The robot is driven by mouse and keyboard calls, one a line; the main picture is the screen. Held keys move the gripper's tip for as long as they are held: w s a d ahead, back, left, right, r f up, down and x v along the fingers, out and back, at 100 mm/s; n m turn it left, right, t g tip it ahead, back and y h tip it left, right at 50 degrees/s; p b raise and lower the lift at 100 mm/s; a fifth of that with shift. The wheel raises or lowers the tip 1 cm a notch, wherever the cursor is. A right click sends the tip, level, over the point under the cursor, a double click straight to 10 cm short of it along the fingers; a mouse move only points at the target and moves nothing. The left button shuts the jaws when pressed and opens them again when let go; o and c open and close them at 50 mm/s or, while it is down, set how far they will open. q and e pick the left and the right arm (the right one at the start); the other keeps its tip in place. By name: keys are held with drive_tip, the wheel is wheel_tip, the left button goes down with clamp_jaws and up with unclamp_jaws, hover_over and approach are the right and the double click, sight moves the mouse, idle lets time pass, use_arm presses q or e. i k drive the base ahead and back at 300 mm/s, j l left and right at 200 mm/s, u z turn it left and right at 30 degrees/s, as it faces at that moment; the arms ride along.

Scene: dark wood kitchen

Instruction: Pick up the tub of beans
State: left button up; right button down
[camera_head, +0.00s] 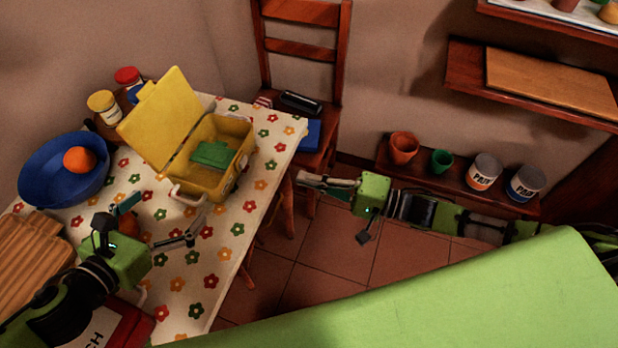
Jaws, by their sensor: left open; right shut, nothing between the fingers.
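I cannot pick out a tub of beans for certain. A yellow lunch box (214,181) stands open on the flowered table, with a green item (213,154) inside. Two jars stand at the table's back left, one with a yellow lid (101,100) and one with a red lid (127,75). My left gripper (165,214) is open over the table, in front of the lunch box. A brownish-orange object (129,226) shows partly behind it; I cannot tell what it is. My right gripper (304,180) is shut and empty, right of the table near the chair.
A blue bowl (45,185) with an orange (80,160) stands at the left. A ribbed wooden board (30,262) and a red box (134,329) lie near my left arm. A wooden chair (302,50) stands behind the table. Pots and paint cans (484,172) line a low shelf.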

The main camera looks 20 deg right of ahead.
sight(216, 157)
drive_tip(key=k+l, duration=0.15)
drive_tip(key=l, duration=0.2)
drive_tip(key=k+l, duration=0.2)
drive_tip(key=l, duration=0.2)
drive_tip(key=k+l, duration=0.15)
drive_tip(key=l, duration=0.2)
drive_tip(key=k+l, duration=0.15)
drive_tip(key=l, duration=0.25)
drive_tip(key=k+l, duration=0.2)
drive_tip(key=l, duration=0.15)
